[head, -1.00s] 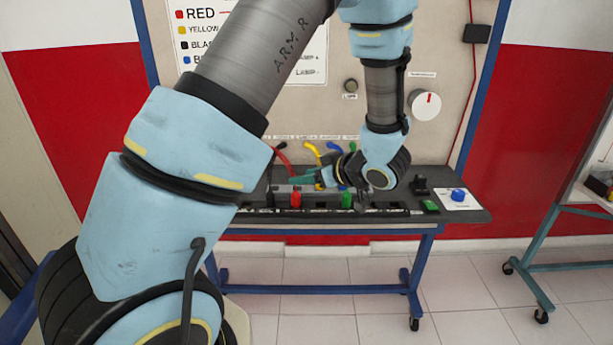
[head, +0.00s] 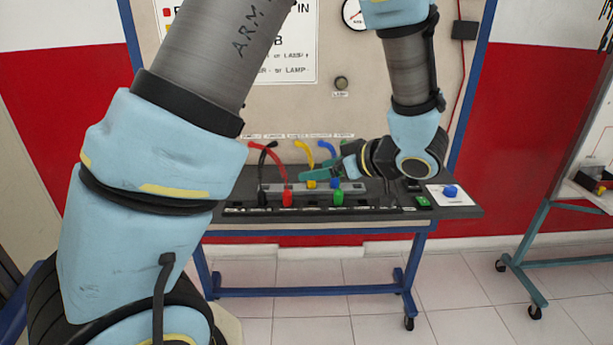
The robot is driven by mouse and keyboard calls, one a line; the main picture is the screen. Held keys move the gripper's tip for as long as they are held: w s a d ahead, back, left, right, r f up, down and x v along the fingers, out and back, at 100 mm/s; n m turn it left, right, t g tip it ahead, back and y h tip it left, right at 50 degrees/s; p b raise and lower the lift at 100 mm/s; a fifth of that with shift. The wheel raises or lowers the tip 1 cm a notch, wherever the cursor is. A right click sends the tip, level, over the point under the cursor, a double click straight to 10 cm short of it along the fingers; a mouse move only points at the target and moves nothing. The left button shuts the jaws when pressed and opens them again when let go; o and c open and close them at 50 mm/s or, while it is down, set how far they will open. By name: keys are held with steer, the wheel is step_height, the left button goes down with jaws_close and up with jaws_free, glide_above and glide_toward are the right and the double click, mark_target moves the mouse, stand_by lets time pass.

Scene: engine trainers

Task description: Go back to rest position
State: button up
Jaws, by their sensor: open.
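My gripper (head: 318,174) has teal fingers.
The upright panel (head: 300,110) carries a small lamp (head: 341,83) and a text sheet. Another wheeled table (head: 540,210) stands at the right. The tiled floor between the tables is clear.

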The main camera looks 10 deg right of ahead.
steer(key=w+a+r+m+h, duration=0.2)
steer(key=w+m+h, duration=0.2)
steer(key=w+h, duration=0.5)
steer(key=s+a+f+m+g+y, duration=0.1)
steer(key=s+a+f+m+g, duration=0.1)
steer(key=s+a+g, duration=0.2)
steer(key=s+a+f+m+g+y, duration=0.1)
steer(key=s+a+g, duration=0.3)
steer(key=s+a, duration=0.5)
steer(key=a+f+m, duration=0.1)
steer(key=a, duration=0.6)
steer(key=shift+s+a+f+g, duration=0.3)
steer(key=shift+s+a, duration=0.05)
steer(key=shift+s, duration=0.05)
